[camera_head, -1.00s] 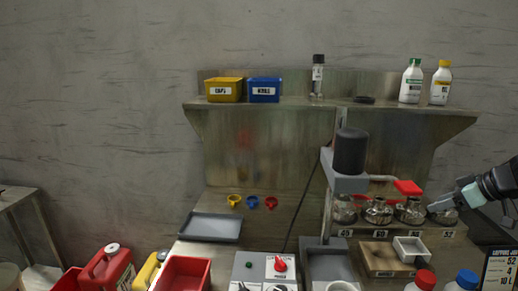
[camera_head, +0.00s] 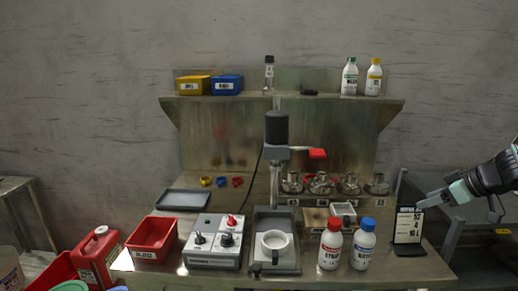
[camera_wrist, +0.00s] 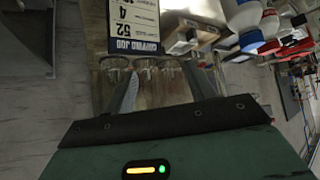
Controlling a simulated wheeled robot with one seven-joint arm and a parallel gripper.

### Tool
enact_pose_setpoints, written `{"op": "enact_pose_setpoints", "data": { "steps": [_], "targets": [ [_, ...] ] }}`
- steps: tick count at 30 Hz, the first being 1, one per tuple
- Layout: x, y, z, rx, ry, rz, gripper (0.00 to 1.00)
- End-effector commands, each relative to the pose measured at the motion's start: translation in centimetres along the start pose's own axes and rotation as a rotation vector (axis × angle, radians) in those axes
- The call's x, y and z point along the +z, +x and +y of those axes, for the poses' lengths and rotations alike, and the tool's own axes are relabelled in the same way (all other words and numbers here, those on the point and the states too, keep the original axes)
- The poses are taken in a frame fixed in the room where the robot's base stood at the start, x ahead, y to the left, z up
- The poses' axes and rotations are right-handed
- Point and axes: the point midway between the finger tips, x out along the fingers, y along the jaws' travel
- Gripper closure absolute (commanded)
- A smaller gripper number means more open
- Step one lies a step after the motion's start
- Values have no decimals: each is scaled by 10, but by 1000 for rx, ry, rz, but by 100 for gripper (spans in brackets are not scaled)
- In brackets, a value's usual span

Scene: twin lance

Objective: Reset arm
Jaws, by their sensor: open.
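My gripper (camera_head: 422,203) is at the right edge of the head view, on the end of my dark arm. It is over the right end of the bench, close to the black job display (camera_head: 408,228) in the picture. In the wrist view my gripper (camera_wrist: 168,85) shows two separated fingers with nothing held between them. The job display (camera_wrist: 134,25) stands beyond the fingers there, its text turned over.
The bench holds a red bin (camera_head: 152,239), a control box (camera_head: 214,242), a white cup (camera_head: 275,246), a red-capped bottle (camera_head: 331,246) and a blue-capped bottle (camera_head: 363,244). Metal-topped vessels (camera_head: 320,184) stand in a row behind. A shelf (camera_head: 300,98) runs above.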

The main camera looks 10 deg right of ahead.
Motion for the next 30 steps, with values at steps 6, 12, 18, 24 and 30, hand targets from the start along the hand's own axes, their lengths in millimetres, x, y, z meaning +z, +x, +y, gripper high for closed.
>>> {"op": "enact_pose_setpoints", "data": {
  "steps": [6,12,18,24,30],
  "targets": [
    [-30,15,-14,36,-31,13,45],
    [-61,31,-35,83,-55,21,45],
    [-100,50,-75,139,-81,15,45],
    [-133,67,-161,183,-105,-50,45],
    [-116,57,-294,151,-126,-238,45]
  ]
}}
